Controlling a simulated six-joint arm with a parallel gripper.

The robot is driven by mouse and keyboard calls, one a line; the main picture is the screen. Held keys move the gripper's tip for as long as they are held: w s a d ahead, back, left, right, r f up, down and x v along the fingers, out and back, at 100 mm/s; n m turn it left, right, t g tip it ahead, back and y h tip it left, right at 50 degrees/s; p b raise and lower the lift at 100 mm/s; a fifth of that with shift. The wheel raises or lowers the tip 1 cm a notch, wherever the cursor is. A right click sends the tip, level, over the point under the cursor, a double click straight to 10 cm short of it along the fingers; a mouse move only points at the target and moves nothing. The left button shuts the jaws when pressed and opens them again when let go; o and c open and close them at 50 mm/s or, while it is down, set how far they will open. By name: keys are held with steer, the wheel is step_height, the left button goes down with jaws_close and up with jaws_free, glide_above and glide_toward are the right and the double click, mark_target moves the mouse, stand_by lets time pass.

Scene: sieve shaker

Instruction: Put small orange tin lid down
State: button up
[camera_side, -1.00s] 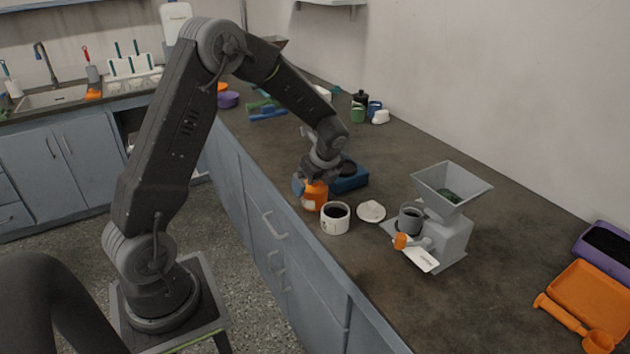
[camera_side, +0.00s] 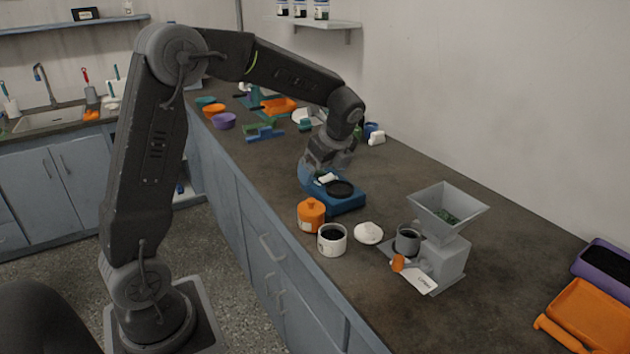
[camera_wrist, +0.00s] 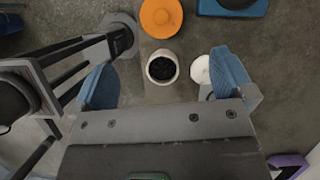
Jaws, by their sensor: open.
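The small orange tin (camera_side: 311,222) stands upright on the counter. Its orange lid (camera_side: 311,206), with a small knob on top, sits on its mouth; the lid also shows at the top of the wrist view (camera_wrist: 161,16). My gripper (camera_side: 318,178) is above and behind the tin in the side view, apart from it, near the blue scale. In the wrist view its two blue fingers (camera_wrist: 165,78) are spread wide with nothing held between them.
An open white tin (camera_side: 332,241) with dark contents stands in front of the orange tin. Its white lid (camera_side: 368,232) lies beside it. A blue scale (camera_side: 346,205) with a black pan is behind. A grey hopper device (camera_side: 445,245) and orange tray (camera_side: 590,315) are to the right.

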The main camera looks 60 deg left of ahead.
steer(key=s+d+r+n+t+h, duration=0.2)
steer(key=s+d+r+n+t, duration=0.1)
steer(key=s+d+n, duration=0.5)
steer(key=s+d+r+n+t+h, duration=0.2)
steer(key=s+d+n, duration=0.6)
steer(key=s, duration=0.4)
steer(key=shift+s+r+t, duration=0.4)
steer(key=shift+r+t, duration=0.2)
steer(key=shift+r, duration=0.15)
steer(key=shift+d, duration=0.1)
